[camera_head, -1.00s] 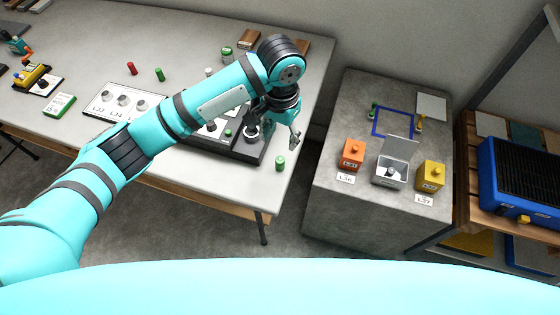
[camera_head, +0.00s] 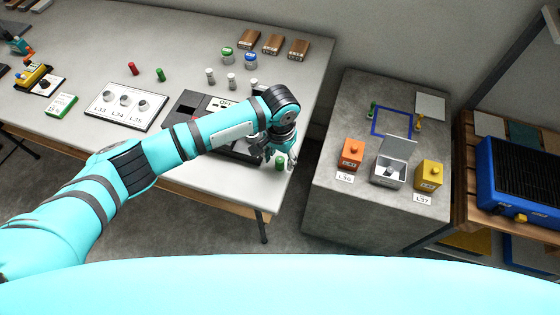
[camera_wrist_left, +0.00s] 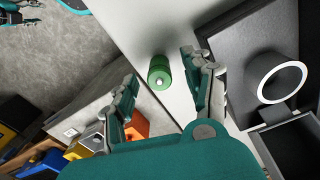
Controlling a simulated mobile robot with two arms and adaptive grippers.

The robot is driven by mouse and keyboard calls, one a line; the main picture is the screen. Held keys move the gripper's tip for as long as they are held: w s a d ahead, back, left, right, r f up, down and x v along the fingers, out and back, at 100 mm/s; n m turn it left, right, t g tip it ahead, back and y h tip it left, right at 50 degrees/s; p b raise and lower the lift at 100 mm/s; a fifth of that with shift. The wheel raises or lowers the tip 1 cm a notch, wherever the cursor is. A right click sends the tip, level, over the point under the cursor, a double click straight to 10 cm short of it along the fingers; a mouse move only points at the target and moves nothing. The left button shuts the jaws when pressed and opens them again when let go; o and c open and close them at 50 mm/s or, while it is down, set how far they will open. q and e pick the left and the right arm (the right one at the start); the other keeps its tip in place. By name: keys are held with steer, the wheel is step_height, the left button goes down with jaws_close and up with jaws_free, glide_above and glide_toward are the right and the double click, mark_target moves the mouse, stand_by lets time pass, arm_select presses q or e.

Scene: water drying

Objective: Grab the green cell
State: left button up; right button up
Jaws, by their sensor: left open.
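A green cell (camera_head: 280,164) stands upright near the front right corner of the grey table (camera_head: 60,140). It also shows in the left wrist view, seen from above as a green cylinder (camera_wrist_left: 159,76) with a pale tip. My left gripper (camera_head: 283,156) is open over this cell. In the left wrist view the fingers of the left gripper (camera_wrist_left: 158,70) are on either side of the cell, with gaps visible. Whether they reach its height is unclear. Another green cell (camera_head: 160,75) stands farther back beside a red cell (camera_head: 133,69).
A dark device (camera_head: 188,108) lies left of the cell, partly behind my arm; its pale ring (camera_wrist_left: 279,79) shows in the left wrist view. A concrete block (camera_head: 330,215) with an orange box (camera_head: 351,154) stands right, across a gap.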

arm_select(q)
jaws_close()
steer(key=shift+r, duration=0.1)
stand_by(0.3)
